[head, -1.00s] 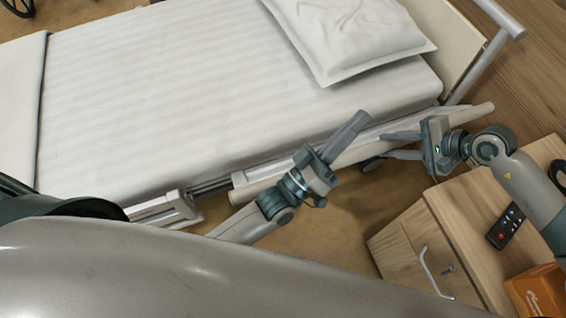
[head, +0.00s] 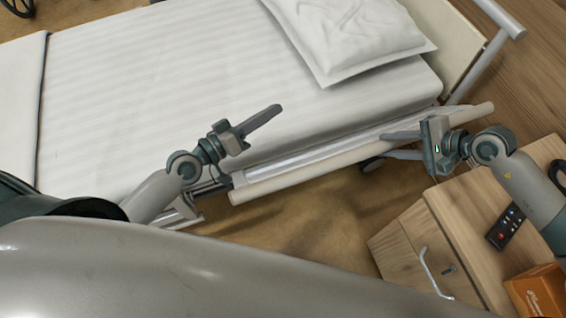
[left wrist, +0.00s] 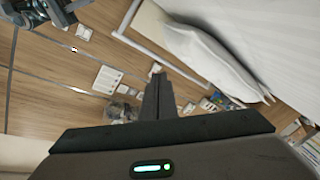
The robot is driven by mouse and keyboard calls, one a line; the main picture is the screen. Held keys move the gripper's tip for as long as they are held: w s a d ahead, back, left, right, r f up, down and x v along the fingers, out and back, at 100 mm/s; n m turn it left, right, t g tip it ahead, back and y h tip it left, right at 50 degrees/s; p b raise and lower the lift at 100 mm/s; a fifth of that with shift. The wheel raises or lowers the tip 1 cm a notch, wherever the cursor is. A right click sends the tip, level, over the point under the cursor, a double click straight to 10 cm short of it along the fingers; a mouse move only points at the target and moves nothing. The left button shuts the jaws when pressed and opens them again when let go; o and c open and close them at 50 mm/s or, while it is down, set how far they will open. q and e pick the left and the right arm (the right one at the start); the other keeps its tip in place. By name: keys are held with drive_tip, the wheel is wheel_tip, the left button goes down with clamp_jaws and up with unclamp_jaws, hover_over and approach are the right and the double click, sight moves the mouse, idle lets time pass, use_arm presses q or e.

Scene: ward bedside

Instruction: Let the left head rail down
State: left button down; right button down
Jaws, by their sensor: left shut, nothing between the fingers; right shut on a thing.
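The left head rail (head: 300,173) is a long beige bar with a paler panel, running along the near side of the bed from the middle of the head view to the headboard end. My right gripper (head: 390,145) is shut on the rail towards its headboard end; its two fingers lie on either side of the bar. My left gripper (head: 276,110) is shut and empty, above the mattress edge and apart from the rail. Its closed fingers also show in the left wrist view (left wrist: 155,100). The rail's lower parts are partly hidden.
The bed's mattress (head: 150,100) and pillow (head: 350,35) lie beyond the rail. A wooden bedside cabinet (head: 405,240) stands close at lower right, with a remote (head: 506,226) and an orange box (head: 538,290) on top. Bare floor shows between cabinet and bed.

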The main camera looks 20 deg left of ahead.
use_arm(q)
drive_tip(key=s+a+m+g+h, duration=0.2)
drive_tip(key=s+g, duration=0.1)
drive_tip(key=s, duration=0.3)
drive_tip(key=s+a+m+g+h, duration=0.2)
drive_tip(key=s+m+g, duration=0.1)
drive_tip(key=s, duration=0.4)
drive_tip(key=shift+r+g, duration=0.3)
drive_tip(key=shift+g, duration=0.4)
drive_tip(key=shift+w+d, duration=0.1)
drive_tip(key=shift+d, duration=0.05)
drive_tip(key=w+d+f, duration=0.1)
drive_tip(key=d, duration=0.2)
drive_tip(key=d+f, duration=0.1)
drive_tip(key=d, duration=0.2)
drive_tip(key=w+d+f, duration=0.1)
drive_tip(key=d+f, duration=0.1)
drive_tip(key=d, duration=0.1)
drive_tip(key=shift+w+d, duration=0.3)
drive_tip(key=shift+d, duration=0.1)
drive_tip(key=shift+s+d+f, duration=0.2)
drive_tip(key=shift+s+f, duration=0.1)
drive_tip(key=shift+f, duration=0.1)
